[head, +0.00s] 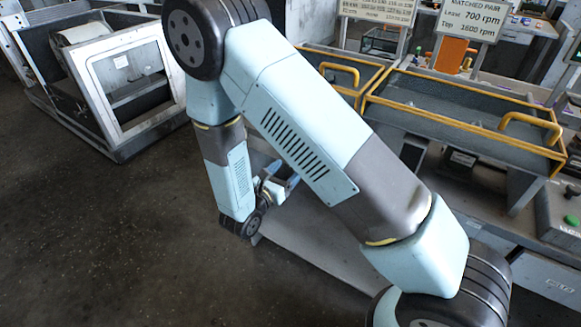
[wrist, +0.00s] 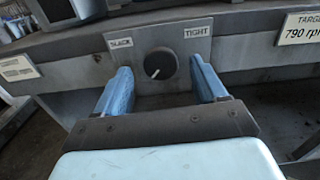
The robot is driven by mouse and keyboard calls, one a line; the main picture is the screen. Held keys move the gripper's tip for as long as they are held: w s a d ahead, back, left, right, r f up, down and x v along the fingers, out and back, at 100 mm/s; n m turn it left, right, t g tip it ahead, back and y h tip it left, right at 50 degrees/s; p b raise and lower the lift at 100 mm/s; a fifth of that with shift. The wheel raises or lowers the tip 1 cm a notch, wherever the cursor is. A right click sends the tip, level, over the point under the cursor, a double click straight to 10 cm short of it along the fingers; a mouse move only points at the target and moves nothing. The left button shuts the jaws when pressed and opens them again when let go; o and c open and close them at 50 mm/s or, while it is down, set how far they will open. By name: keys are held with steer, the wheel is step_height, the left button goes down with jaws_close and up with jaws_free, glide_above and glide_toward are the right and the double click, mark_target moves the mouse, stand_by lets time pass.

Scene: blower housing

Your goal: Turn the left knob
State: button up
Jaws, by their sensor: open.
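A dark round knob (wrist: 160,63) with a white pointer line sits on a grey plate (wrist: 180,33) in the wrist view. The plate is marked SLACK on the left and TIGHT on the right. The pointer slants toward the lower left. My gripper (wrist: 160,70) is open, with one blue finger on each side of the knob and a visible gap on both sides. I cannot tell how far the fingertips are from the plate. In the head view my gripper (head: 277,186) shows partly behind my arm, and the knob is hidden.
A TARGET 790 rpm sign (wrist: 301,28) is on the right in the wrist view, and a small label (wrist: 18,68) on the left. In the head view, trays with yellow handles (head: 455,118) stand at right and a white-framed housing (head: 128,80) at left. Floor at lower left is clear.

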steer(key=shift+x, duration=1.3)
steer(key=c, duration=1.1)
